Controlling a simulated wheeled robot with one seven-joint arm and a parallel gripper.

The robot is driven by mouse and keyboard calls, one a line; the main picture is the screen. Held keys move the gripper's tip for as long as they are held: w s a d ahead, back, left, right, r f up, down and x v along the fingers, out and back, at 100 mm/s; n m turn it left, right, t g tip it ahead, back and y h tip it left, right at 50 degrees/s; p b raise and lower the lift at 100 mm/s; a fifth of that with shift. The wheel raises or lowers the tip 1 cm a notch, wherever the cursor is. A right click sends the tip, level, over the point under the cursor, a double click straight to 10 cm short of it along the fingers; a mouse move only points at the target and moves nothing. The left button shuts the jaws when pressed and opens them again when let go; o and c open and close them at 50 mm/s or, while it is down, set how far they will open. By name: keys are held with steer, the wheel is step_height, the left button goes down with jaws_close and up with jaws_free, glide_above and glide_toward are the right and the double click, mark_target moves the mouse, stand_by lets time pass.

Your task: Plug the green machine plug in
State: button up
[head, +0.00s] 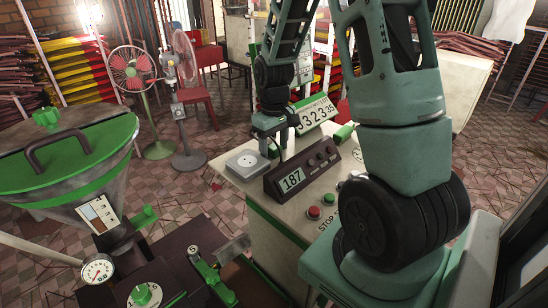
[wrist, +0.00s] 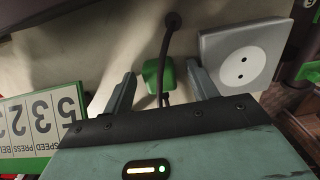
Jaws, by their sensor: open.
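The green plug (wrist: 152,75) sits on the pale cabinet top between my gripper's fingers in the wrist view, with a black cable running from it to a round hole in the surface. My gripper (wrist: 160,70) is open, with one finger on each side of the plug and visible gaps to it. The grey square socket (wrist: 243,58) with a round two-hole face lies just right of the right finger.
On the cabinet stand a dark display reading 187 (head: 302,174), a number sign (head: 316,113) behind my gripper, and red (head: 314,212) and green (head: 329,199) buttons. A green-lidded hopper (head: 70,150) stands at left, with fans (head: 132,68) behind. Tiled floor lies between.

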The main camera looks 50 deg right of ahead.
mark_target(274, 146)
steer(key=c, duration=1)
steer(key=shift+r, duration=0.1)
step_height(274, 146, up, 10)
steer(key=shift+f+b, duration=0.1)
steer(key=shift+b, duration=0.75)
